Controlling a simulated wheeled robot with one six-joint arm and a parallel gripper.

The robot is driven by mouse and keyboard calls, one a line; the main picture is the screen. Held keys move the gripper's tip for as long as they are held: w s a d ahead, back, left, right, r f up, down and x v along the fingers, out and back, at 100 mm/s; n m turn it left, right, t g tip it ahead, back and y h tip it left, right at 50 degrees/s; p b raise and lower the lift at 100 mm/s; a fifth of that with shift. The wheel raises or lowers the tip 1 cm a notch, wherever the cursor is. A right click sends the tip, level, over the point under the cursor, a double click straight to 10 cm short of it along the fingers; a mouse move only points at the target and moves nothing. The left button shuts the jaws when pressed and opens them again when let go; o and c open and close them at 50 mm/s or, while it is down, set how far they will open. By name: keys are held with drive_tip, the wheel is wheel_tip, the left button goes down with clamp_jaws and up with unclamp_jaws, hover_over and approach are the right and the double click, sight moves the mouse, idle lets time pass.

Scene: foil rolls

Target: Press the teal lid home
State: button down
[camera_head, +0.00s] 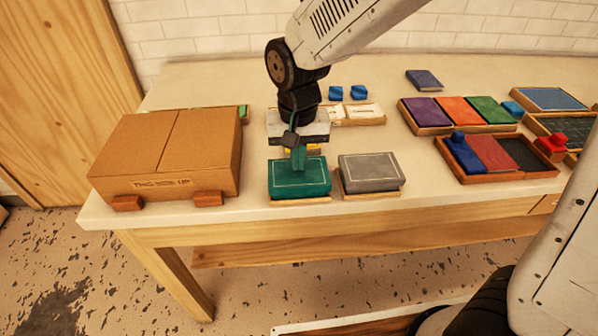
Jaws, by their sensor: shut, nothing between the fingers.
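The teal lid (287,182) sits on a wooden box base (301,200) near the front edge of the table, left of centre. A thin strip of the base shows below it. My gripper (297,165) is shut and empty, pointing down at the top of the teal lid. Its fingertips look to be at or just over the lid's surface; I cannot tell whether they touch. Part of the lid's far edge is hidden behind the fingers.
A grey-lidded box (370,172) stands close on the right. A cardboard carton (165,150) is on the left. White and yellow items lie behind my gripper, partly hidden. Trays of coloured blocks (503,172) fill the right side.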

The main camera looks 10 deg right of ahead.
wheel_tip(320, 180, up, 7)
idle(0.7)
idle(0.4)
drive_tip(key=s+d+r, duration=0.2)
drive_tip(key=s+d, duration=0.7)
drive_tip(key=d, duration=0.1)
drive_tip(key=s+d+r+t, duration=0.1)
drive_tip(key=s+d+r, duration=0.2)
drive_tip(key=s+d, duration=0.7)
drive_tip(key=shift+s+d+r, duration=0.3)
drive_tip(key=shift+d+r, duration=0.05)
